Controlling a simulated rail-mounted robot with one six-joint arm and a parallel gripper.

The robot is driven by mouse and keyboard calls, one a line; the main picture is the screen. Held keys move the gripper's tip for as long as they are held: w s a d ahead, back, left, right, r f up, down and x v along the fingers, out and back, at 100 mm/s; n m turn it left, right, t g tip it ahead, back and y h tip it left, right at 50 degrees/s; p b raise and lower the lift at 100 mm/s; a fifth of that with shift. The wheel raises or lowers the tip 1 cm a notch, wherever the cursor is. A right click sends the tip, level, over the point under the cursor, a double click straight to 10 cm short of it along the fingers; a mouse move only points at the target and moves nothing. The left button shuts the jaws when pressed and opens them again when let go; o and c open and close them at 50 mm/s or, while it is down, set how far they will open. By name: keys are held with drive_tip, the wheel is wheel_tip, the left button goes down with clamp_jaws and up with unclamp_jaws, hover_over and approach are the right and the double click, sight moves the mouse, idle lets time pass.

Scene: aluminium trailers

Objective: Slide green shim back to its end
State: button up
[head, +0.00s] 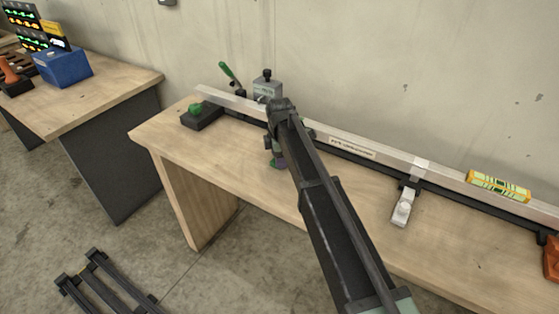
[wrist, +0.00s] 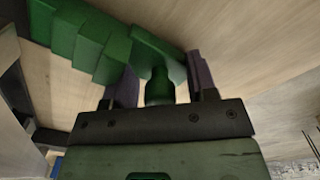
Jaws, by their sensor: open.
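The green shim (wrist: 92,38) is a stepped green piece that shows large in the wrist view, with a short round knob (wrist: 160,88) towards my gripper. My gripper (wrist: 163,78) is open, with one dark purple finger on each side of the knob. I cannot tell whether either finger touches it. In the head view my gripper (head: 277,155) is at the near side of the long rail on the bench, and my arm hides most of that spot. A little green shows low beside the fingers there.
The long aluminium rail (head: 340,147) runs along the wooden bench (head: 235,160). A black block with a green knob (head: 197,111), a grey clamp (head: 267,86), a silver latch (head: 403,207) and a yellow level (head: 499,186) stand along it. Bare bench lies in front.

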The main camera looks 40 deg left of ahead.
clamp_jaws()
drive_tip(key=shift+s+d, duration=0.15)
drive_tip(key=shift+s, duration=0.8)
unclamp_jaws()
drive_tip(key=shift+r, duration=0.15)
wheel_tip(320, 180, up, 11)
drive_tip(key=p, duration=1)
drive_tip(key=shift+f+p, duration=0.2)
drive_tip(key=shift+p, duration=0.2)
